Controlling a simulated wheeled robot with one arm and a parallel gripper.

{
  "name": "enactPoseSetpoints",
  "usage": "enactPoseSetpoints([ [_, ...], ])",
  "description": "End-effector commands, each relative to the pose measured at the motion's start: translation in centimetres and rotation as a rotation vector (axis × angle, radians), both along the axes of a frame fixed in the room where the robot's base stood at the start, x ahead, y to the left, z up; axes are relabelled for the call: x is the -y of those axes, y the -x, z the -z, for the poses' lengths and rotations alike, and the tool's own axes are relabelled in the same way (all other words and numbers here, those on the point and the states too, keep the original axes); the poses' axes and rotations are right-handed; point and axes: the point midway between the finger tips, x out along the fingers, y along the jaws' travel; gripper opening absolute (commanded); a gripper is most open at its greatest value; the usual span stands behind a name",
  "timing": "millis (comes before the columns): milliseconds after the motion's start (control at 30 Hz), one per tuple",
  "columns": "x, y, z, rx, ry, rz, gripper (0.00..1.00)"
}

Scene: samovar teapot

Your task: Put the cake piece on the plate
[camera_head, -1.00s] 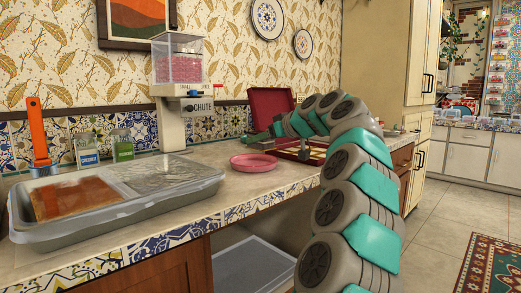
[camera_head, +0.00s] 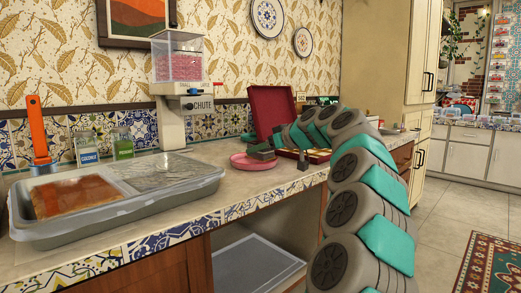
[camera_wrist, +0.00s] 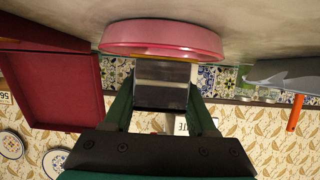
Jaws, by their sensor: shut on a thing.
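A pink plate (camera_head: 245,166) lies on the counter in the middle of the head view; its rim (camera_wrist: 160,37) also shows in the wrist view, which is upside down. My gripper (camera_head: 262,152) is at the plate, over its right part. In the wrist view my gripper (camera_wrist: 162,105) is shut on a small block, dark with a pale band, which I take for the cake piece (camera_wrist: 162,88). The block is close to the plate's rim; I cannot tell whether it touches the plate. In the head view my gripper mostly hides it.
An open red box (camera_head: 272,112) with small pieces stands right behind the plate. A chute dispenser (camera_head: 186,110) stands at the wall. A grey tray (camera_head: 110,218) with a brown slab (camera_head: 75,197) fills the left counter. Bare counter lies before the plate.

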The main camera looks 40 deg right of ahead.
Motion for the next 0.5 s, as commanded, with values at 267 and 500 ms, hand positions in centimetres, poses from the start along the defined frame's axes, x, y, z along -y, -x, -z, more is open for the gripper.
enactPoseSetpoints([
  [267, 0.01, -0.01, 0.59, 0.000, 0.000, 0.000, 0.62],
  [500, 0.00, -0.01, 0.58, 0.000, 0.000, 0.000, 0.87],
])
